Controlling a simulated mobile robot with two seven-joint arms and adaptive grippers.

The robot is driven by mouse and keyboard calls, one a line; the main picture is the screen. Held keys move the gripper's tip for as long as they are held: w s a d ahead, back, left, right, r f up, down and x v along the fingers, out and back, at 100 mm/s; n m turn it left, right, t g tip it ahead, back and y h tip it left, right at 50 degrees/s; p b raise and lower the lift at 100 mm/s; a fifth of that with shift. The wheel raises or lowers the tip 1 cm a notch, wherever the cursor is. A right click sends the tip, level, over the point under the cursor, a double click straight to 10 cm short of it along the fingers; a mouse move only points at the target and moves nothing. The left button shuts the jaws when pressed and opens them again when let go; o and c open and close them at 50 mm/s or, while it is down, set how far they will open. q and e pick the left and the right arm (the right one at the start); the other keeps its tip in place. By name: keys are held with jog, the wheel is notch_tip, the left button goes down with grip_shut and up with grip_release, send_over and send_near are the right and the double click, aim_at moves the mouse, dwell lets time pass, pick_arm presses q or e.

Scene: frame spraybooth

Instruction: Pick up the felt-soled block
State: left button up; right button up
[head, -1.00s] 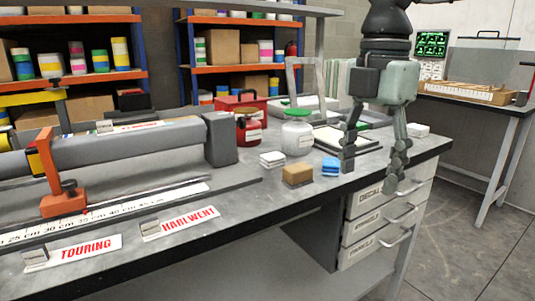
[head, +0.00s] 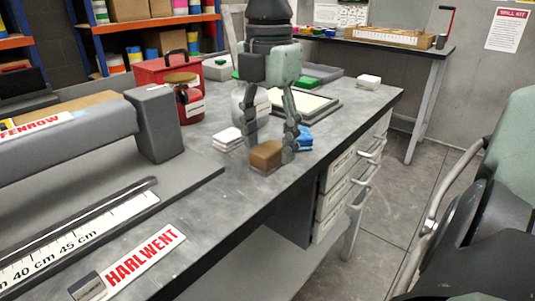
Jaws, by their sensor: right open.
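The felt-soled block (head: 266,156), a small tan-brown block, sits on the grey workbench near its front edge in the head view. Its underside is too small to make out. My right gripper (head: 270,149) points down from above, open and empty. One finger is at the block's left rear and the other at its right side, so they straddle it in the picture. Whether the fingers touch the block or stand just behind it I cannot tell. My left gripper is not in view.
A white jar, a red canister (head: 190,103) and a framed screen (head: 302,106) stand behind. The bench front (head: 215,196) is clear.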

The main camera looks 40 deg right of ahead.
notch_tip(320, 180, down, 2)
jog(key=shift+f, duration=0.1)
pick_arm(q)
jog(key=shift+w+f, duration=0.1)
pick_arm(e)
jog(key=c, duration=1.3)
jog(key=shift+o, duration=0.2)
jog(key=shift+r, duration=0.2)
notch_tip(320, 180, up, 10)
notch_tip(320, 180, up, 16)
jog(key=p, duration=0.2)
send_over(268, 147)
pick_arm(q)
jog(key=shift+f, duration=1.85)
pick_arm(e)
jog(key=shift+s+r, duration=0.1)
jog(key=shift+r, duration=0.8)
